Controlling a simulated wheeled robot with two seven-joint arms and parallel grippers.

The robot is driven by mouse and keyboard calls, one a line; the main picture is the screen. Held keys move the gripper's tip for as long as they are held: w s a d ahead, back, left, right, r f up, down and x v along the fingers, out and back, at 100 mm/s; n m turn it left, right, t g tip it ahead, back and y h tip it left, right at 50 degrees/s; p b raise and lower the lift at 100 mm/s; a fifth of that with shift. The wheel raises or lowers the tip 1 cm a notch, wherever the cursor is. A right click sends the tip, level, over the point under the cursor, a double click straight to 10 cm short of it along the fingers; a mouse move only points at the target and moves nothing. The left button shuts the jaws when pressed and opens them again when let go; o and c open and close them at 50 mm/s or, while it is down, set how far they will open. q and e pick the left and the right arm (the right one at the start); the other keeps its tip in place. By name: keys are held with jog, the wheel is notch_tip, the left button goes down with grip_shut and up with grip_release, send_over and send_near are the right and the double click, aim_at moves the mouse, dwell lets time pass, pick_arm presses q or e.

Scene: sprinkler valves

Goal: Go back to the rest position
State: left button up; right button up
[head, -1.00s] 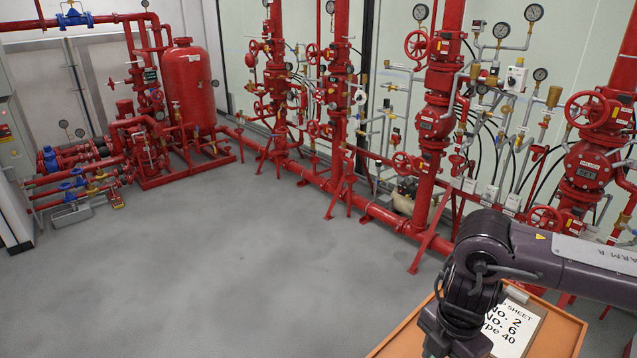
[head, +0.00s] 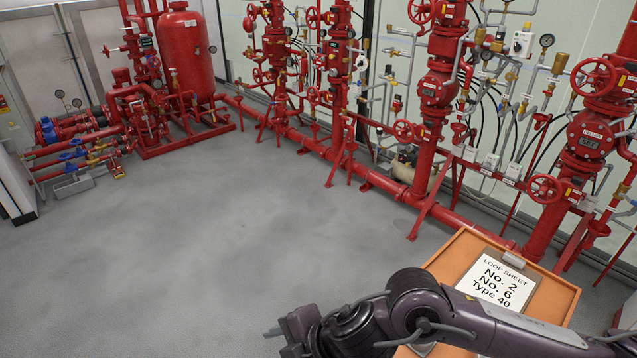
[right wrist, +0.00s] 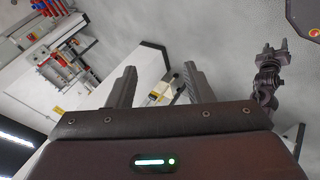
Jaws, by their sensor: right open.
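My right arm comes in from the right in the head view and bends low across the bottom edge. Its far end lies at the bottom middle, where the gripper is not clearly shown. In the right wrist view my right gripper (right wrist: 160,88) is open, its two fingers wide apart with nothing between them. A dark arm end that looks like my left gripper (right wrist: 274,47) shows small at the right of that view. It is too small to judge its jaws. My left arm is not in the head view.
An orange board (head: 453,258) with a loop sheet (head: 495,279) reading No. 2, No. 6, Type 40 is just behind my right arm. Red valve risers (head: 437,95) line the back wall, and a red tank (head: 187,60) stands at back left. The grey floor (head: 200,260) is clear.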

jog(key=a+r+m+t+y, duration=0.2)
jog(key=a+r+m+t, duration=0.2)
jog(key=r+m, duration=0.25)
jog(key=w+d+m+t+h, duration=0.2)
jog(key=w+d+m+h, duration=0.2)
jog(key=d+m, duration=0.4)
jog(key=s+d+f+m+g+h, duration=0.3)
jog(key=s+d+f+m, duration=0.25)
jog(key=d, duration=0.45)
jog(key=s+d+f+m+g+h, duration=0.25)
jog(key=s+d+f+m, duration=0.35)
jog(key=d, duration=0.5)
notch_tip(320, 180, down, 37)
jog(key=s+n+g+b, duration=0.2)
jog(key=b, duration=0.4)
jog(key=s+d+f+b, duration=0.2)
jog(key=s+f, duration=0.7)
jog(key=f, duration=0.2)
jog(key=s+d+f+b, duration=0.2)
jog(key=s+f, duration=0.8)
jog(key=f, duration=0.2)
jog(key=shift+s+n+g+b, duration=0.25)
jog(key=shift+n+g+b, duration=0.05)
jog(key=shift+g, duration=0.15)
